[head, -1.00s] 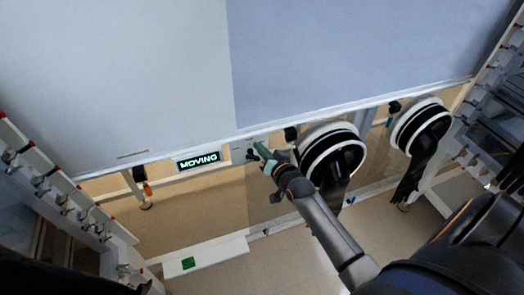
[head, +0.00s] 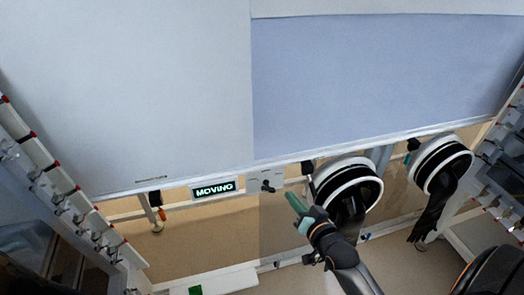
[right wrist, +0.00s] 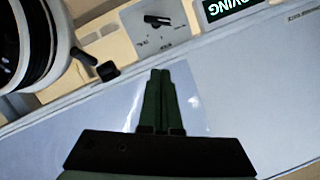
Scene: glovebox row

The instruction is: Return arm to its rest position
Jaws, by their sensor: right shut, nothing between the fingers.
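My right gripper (head: 297,204) has green fingers and is shut and empty. In the head view it is in front of the glovebox, just below and right of a small plate with a black rotary switch (head: 267,186), apart from it. In the right wrist view the closed fingers (right wrist: 157,75) point toward the pale panel, and the switch (right wrist: 158,20) shows beyond them. A lit sign (head: 214,189) left of the switch reads MOVING. My left gripper is not in view.
Two round glove ports with black gloves (head: 347,190) (head: 440,165) hang to the right of the switch, the nearer one close to my right gripper. A white ledge with a green button (head: 195,290) is at the lower left. Racks (head: 60,180) line both sides.

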